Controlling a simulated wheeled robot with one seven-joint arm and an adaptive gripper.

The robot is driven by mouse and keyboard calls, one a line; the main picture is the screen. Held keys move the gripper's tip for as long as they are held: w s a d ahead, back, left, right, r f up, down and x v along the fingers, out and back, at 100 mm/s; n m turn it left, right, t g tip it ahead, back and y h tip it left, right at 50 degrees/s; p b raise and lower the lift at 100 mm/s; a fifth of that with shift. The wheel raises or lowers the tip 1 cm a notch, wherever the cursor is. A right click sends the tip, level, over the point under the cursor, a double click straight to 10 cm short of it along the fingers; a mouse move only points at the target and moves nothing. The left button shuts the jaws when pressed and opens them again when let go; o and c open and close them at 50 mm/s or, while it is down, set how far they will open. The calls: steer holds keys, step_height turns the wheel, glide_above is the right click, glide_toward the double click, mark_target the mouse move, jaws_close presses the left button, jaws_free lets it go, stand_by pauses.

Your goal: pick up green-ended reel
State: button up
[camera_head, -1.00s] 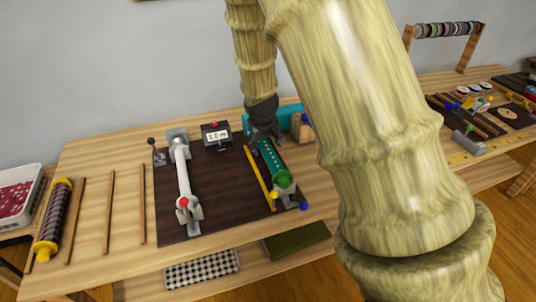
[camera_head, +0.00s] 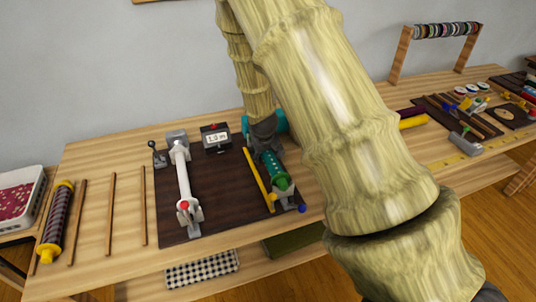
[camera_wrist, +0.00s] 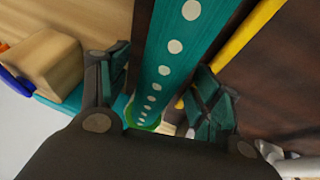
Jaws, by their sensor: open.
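The green-ended reel is a teal roll with white dots (camera_head: 271,164) and a green near end (camera_head: 281,184). It lies at the right side of the dark board (camera_head: 220,190). In the wrist view the teal roll (camera_wrist: 168,60) runs between the fingers, and a green end (camera_wrist: 146,122) shows low, near the palm. My gripper (camera_head: 264,140) is at the far part of the reel in the head view. Its fingers (camera_wrist: 160,78) are open, one on each side of the reel, with gaps visible. The reel's far part is hidden by my gripper.
A yellow bar (camera_head: 258,180) lies close along the reel's left. A white roller arm (camera_head: 183,180) and a counter box (camera_head: 215,137) stand left on the board. A yellow-ended reel (camera_head: 55,222) lies far left. My arm hides table to the right.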

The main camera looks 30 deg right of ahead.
steer(key=shift+w+d+f, duration=0.15)
steer(key=shift+f, duration=0.4)
steer(key=c, duration=1.2)
steer(key=shift+r, duration=0.2)
steer(key=shift+c, duration=0.2)
steer(key=shift+r+b, duration=0.95)
steer(key=shift+r, duration=3.95)
